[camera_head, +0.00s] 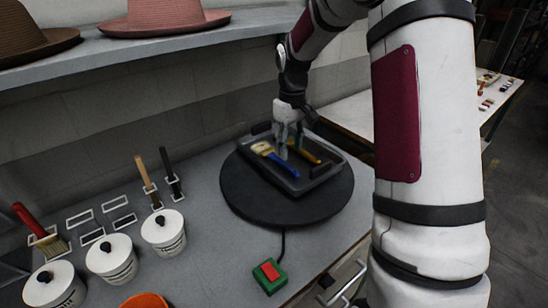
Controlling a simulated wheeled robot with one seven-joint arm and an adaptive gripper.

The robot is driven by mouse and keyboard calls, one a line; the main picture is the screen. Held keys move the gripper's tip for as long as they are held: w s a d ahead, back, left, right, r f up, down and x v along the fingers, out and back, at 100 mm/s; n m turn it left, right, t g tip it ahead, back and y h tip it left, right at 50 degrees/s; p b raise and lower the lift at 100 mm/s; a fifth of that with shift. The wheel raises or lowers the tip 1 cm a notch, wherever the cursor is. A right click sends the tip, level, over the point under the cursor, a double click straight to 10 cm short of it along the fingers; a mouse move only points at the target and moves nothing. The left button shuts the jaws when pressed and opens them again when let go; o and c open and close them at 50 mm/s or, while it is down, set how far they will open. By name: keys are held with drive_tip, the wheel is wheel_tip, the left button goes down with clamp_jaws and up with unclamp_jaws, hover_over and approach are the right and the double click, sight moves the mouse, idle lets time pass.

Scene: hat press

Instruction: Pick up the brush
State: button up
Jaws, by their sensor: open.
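A brush (283,165) with a blue handle and a pale yellow head lies in a dark shallow tray (318,181). The tray rests on a round black turntable (249,203). My gripper (291,150) points down over the tray, between the brush and a yellow and black tool (308,154). It is open, with its fingers close to the brush handle. I cannot tell whether a finger touches it. A second brush (40,231), with a red handle, lies at the far left of the worktop.
Several white lidded pots (162,232) stand at the front left, near two upright-leaning tools (147,178). A green box with a red button (269,275) sits in front of the turntable. Hats (164,15) rest on a shelf (120,58) above.

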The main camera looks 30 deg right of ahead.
sight(287, 166)
drive_tip(key=shift+a+f+p, duration=0.15)
drive_tip(key=shift+f+p, duration=0.15)
drive_tip(key=shift+f, duration=1.3)
drive_tip(key=shift+a+f+p, duration=0.15)
drive_tip(key=shift+f+p, duration=0.1)
drive_tip(key=shift+f, duration=1.35)
clamp_jaws()
